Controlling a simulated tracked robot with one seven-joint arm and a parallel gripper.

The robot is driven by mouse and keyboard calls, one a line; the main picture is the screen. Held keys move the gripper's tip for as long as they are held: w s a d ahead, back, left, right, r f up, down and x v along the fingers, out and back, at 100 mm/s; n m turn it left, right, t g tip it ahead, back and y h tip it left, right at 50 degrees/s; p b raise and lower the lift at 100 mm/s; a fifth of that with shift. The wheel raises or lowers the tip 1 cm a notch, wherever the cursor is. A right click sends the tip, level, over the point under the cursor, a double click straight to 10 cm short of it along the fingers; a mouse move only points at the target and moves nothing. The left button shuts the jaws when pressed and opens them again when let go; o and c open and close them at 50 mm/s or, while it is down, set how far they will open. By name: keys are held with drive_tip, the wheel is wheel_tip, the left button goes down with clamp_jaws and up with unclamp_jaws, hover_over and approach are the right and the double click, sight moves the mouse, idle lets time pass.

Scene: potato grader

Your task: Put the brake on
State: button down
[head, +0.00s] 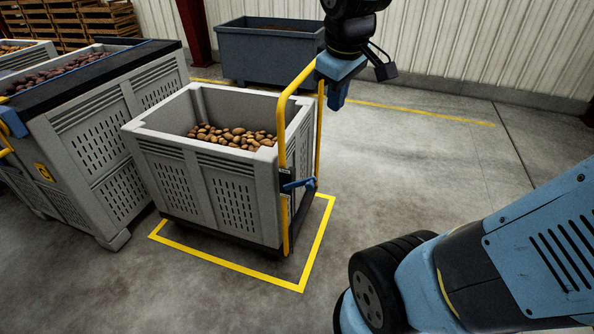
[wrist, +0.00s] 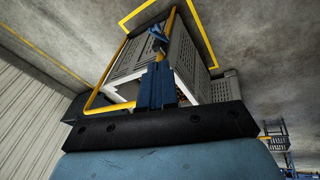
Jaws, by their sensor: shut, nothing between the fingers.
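A grey slatted bin of potatoes (head: 215,190) stands on a low dark cart inside a yellow floor outline. A yellow tubular handle (head: 283,130) rises at the cart's right end. A blue lever (head: 298,185) sits on a dark plate low on that handle, sticking out roughly level to the right. It also shows in the wrist view (wrist: 158,34), just beyond my fingertips. My gripper (head: 336,103) points down, shut and empty, above and to the right of the lever and beside the handle's top. In the wrist view its blue fingers (wrist: 157,82) are together. Whether they touch anything is unclear there, but in the head view they are apart from the lever.
A larger grey bin (head: 95,140) stands close on the left. A blue-grey tub (head: 265,55) stands behind against the wall. Yellow tape (head: 235,266) surrounds the cart. The floor to the cart's right is clear.

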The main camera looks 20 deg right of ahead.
drive_tip(key=w+a+f+n+g+h, duration=0.2)
drive_tip(key=w+f+n+g, duration=0.1)
drive_tip(key=w+f+n, duration=0.75)
drive_tip(key=n+g+h, duration=0.2)
drive_tip(key=n, duration=1)
hover_over(307, 184)
drive_tip(key=w+a, duration=0.3)
drive_tip(key=a, duration=0.4)
wheel_tip(307, 184, down, 15)
drive_tip(key=shift+s, duration=0.25)
drive_tip(key=shift+d, duration=0.1)
drive_tip(key=x, duration=1.3)
drive_tip(key=shift+d+f, duration=0.15)
drive_tip(key=shift+f, duration=0.2)
drive_tip(key=shift+s+f, duration=0.1)
